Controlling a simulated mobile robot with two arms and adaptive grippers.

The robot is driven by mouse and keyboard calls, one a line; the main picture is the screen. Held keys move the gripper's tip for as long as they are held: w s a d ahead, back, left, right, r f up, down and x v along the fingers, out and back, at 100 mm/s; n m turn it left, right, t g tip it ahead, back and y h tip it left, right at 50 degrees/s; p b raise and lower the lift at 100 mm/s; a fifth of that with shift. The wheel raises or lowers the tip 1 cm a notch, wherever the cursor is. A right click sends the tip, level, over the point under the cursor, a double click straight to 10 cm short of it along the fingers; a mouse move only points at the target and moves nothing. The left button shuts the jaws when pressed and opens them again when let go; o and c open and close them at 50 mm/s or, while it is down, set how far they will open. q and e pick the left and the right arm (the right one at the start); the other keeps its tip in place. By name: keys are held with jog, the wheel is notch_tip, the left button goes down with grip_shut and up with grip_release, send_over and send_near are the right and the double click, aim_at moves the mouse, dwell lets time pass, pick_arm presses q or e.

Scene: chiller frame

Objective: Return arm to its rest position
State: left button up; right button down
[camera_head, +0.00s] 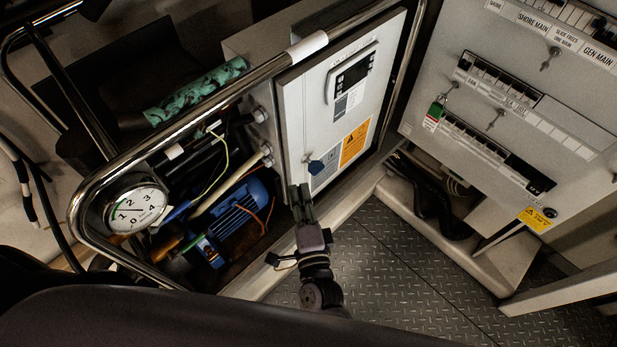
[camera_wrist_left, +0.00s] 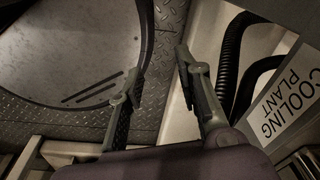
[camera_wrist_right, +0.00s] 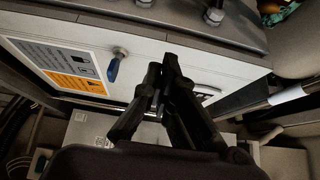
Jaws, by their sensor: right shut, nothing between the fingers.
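My right gripper (camera_head: 300,190) is shut and empty in front of the white control box door (camera_head: 345,95), near its lower left edge. In the right wrist view, its dark fingers (camera_wrist_right: 165,62) meet at the tips, close to the grey panel with a blue key (camera_wrist_right: 113,68). Whether the tips touch the panel cannot be told. My left gripper (camera_wrist_left: 157,70) shows only in the left wrist view. Its fingers are spread with nothing between them, above chequered floor and a pale edge. In the head view the left gripper is not seen.
A chrome tube frame (camera_head: 190,112) surrounds the chiller, with a pressure gauge (camera_head: 136,210) and blue motor (camera_head: 240,218). A breaker cabinet (camera_head: 520,95) stands at the right. Black hoses (camera_wrist_left: 232,65) and a "COOLING PLANT" label (camera_wrist_left: 285,105) lie near my left gripper. Chequered floor (camera_head: 370,270) is open between.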

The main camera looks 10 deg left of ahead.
jog(key=s+d+f+n+g+h, duration=0.1)
jog(key=s+d+f+n+g, duration=0.15)
jog(key=f, duration=0.65)
jog(key=s+d+f+n+g, duration=0.2)
jog(key=s+d+f+n, duration=0.2)
jog(key=f, duration=0.6)
jog(key=s+d+f+n+g+h, duration=0.1)
jog(key=s+d+f+n+g, duration=0.25)
jog(key=f, duration=0.55)
pick_arm(q)
jog(key=shift+s+d+f+b, duration=0.5)
jog(key=shift+f+b, duration=0.2)
pick_arm(e)
jog(key=s+d+f+n+g+h, duration=0.2)
jog(key=s+d+f+n+g, duration=0.1)
jog(key=s+d+f, duration=0.5)
jog(key=s+d+f+n+g+h, duration=0.3)
jog(key=s+d+f, duration=0.6)
jog(key=s+d, duration=0.5)
jog(key=shift+s+d+g, duration=0.35)
jog(key=shift+d+g, duration=0.05)
jog(key=shift+g, duration=0.4)
jog(key=shift+f, duration=0.1)
